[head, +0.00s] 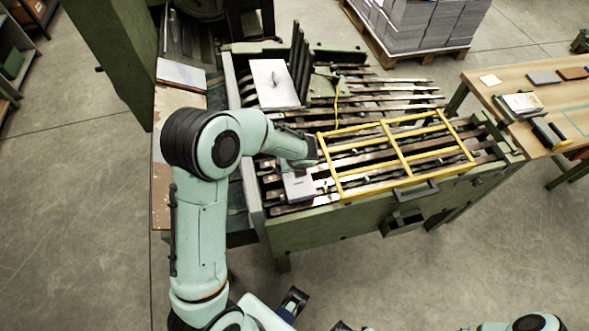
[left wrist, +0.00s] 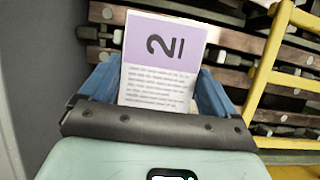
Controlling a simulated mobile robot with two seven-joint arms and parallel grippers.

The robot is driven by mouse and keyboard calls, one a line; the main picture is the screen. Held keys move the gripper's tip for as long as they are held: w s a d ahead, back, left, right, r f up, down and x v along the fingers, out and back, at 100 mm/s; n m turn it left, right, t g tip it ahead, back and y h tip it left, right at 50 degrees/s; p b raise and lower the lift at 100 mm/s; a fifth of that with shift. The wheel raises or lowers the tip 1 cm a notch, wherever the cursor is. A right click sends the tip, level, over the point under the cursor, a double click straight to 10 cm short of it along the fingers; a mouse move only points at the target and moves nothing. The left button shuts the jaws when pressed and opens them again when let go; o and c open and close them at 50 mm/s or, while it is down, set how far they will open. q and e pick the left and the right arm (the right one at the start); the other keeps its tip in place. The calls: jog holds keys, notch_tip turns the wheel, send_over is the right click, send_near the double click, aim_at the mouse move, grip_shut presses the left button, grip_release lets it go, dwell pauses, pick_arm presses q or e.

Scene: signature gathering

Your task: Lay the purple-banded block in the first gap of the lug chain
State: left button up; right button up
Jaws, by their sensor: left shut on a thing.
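The purple-banded block (left wrist: 158,60) is a flat, paper-like piece with a dark "2" and a bar on its purple band and printed lines below. My left gripper (left wrist: 160,92) is shut on it, a blue finger at each side. In the head view the block (head: 298,187) looks pale, and my left gripper (head: 300,165) holds it over the near left end of the lug chain (head: 293,209). Whether it touches the chain is unclear. The chain is a bed of dark and metallic bars. My right gripper (head: 317,315) is partly visible at the bottom edge, its fingers apart.
A yellow guard frame (head: 388,138) lies over the chain just right of the block. A pale plate (head: 272,83) and black upright fins (head: 300,62) stand behind. A wooden table (head: 500,72) with several small items is at right. A pallet of grey stacks (head: 420,25) is behind.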

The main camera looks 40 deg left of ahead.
aim_at(298, 181)
pick_arm(q)
jog(key=shift+f, duration=0.85)
jog(key=shift+f, duration=0.1)
jog(key=o, duration=0.9)
jog(key=shift+f, duration=0.1)
jog(key=shift+o, duration=0.2)
jog(key=shift+r, duration=0.25)
jog(key=p+v, duration=0.2)
jog(key=v, duration=1)
jog(key=shift+f, duration=0.15)
